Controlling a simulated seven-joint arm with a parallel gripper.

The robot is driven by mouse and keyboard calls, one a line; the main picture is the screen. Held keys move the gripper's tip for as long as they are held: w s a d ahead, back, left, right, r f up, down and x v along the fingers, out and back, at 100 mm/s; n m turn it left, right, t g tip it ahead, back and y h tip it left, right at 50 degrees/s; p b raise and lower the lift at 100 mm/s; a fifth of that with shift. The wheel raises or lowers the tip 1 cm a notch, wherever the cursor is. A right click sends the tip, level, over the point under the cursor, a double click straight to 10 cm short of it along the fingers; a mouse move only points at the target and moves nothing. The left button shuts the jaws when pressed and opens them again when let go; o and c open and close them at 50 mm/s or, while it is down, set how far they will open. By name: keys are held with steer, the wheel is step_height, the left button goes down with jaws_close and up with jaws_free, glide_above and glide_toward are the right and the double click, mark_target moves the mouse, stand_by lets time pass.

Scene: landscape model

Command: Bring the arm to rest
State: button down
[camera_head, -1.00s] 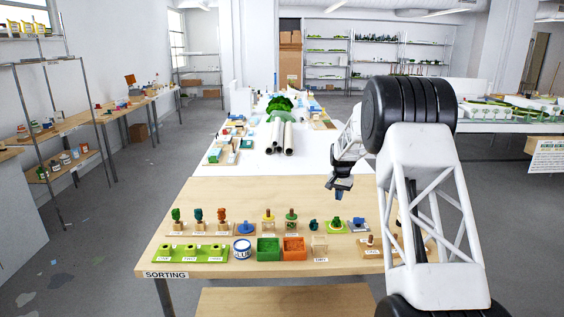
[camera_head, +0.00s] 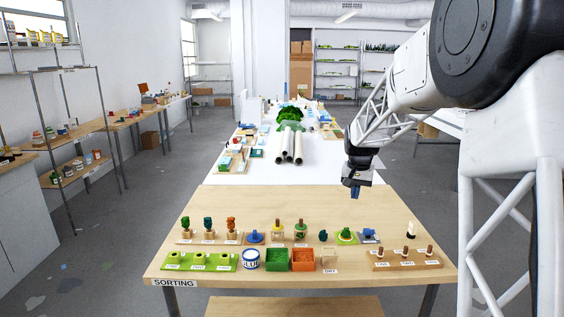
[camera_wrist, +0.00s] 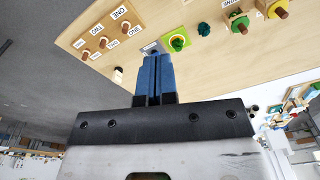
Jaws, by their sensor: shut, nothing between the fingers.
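My gripper (camera_head: 355,191) hangs above the back right part of the wooden sorting table (camera_head: 300,205), with its blue fingers pointing down. In the wrist view its two blue fingers (camera_wrist: 153,75) are shut together with nothing between them. The fingertips are clear of the table and apart from the small items on it. My white lattice arm reaches in from the right side of the head view.
A row of small models, including a green disc piece (camera_head: 346,236), crosses the table. In front stand a green bin (camera_head: 277,259), an orange bin (camera_head: 303,260), a blue-labelled can (camera_head: 251,260) and a peg board (camera_head: 405,259). The table's back strip is clear.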

steer(key=s+a+r+n+t, duration=0.15)
steer(key=s+r, duration=0.25)
steer(key=s, duration=0.9)
steer(key=s+a+r+n+g, duration=0.1)
steer(key=s+a+r, duration=0.15)
steer(key=s, duration=1.15)
steer(key=s+f, duration=0.2)
steer(key=s, duration=1)
steer(key=s+a+f+n+t, duration=0.1)
steer(key=s+f, duration=0.2)
steer(key=s, duration=0.9)
steer(key=shift+s, duration=0.2)
